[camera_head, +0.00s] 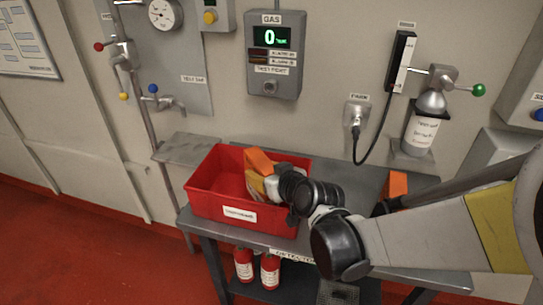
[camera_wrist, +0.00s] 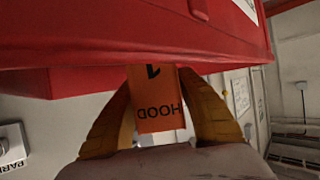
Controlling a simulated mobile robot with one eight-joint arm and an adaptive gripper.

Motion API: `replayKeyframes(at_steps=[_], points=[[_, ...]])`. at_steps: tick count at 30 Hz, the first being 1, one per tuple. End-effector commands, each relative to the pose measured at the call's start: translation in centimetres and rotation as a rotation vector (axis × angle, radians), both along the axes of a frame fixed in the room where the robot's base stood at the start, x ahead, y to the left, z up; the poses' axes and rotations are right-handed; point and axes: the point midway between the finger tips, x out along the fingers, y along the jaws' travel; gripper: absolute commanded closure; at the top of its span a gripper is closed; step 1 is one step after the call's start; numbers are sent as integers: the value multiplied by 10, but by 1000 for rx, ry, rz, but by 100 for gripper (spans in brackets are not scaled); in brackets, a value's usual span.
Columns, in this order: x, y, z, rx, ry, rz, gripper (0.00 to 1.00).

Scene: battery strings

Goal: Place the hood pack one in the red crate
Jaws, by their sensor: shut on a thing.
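The hood pack one (camera_head: 258,161) is an orange block. In the wrist view it (camera_wrist: 158,100) shows the upside-down letters HOOD and a 1. My gripper (camera_head: 260,180) is shut on it, with yellow fingers on both sides in the wrist view (camera_wrist: 158,112). The red crate (camera_head: 210,205) stands on the grey table with a white label on its front. The pack and the fingertips are over the right part of the crate, around rim height. I cannot tell whether the pack touches the crate. The red crate wall (camera_wrist: 60,40) fills the upper wrist view.
Another orange block (camera_head: 397,184) stands on the table (camera_head: 345,177) at the right, partly behind my arm. A gas display (camera_head: 274,55), a cable socket and a bottle holder are on the wall behind. Red bottles (camera_head: 270,270) stand on the lower shelf.

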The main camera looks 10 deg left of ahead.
Motion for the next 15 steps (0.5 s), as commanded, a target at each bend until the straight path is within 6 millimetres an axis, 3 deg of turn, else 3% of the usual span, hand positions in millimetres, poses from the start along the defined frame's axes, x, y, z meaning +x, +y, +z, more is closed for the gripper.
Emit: replayKeyframes(at_steps=[2,3,4,15], points=[[0,0,-3,1,-1,0,98],[0,0,-3,0,0,0,45],[0,0,-2,0,0,0,37],[0,0,2,0,0,0,37]])
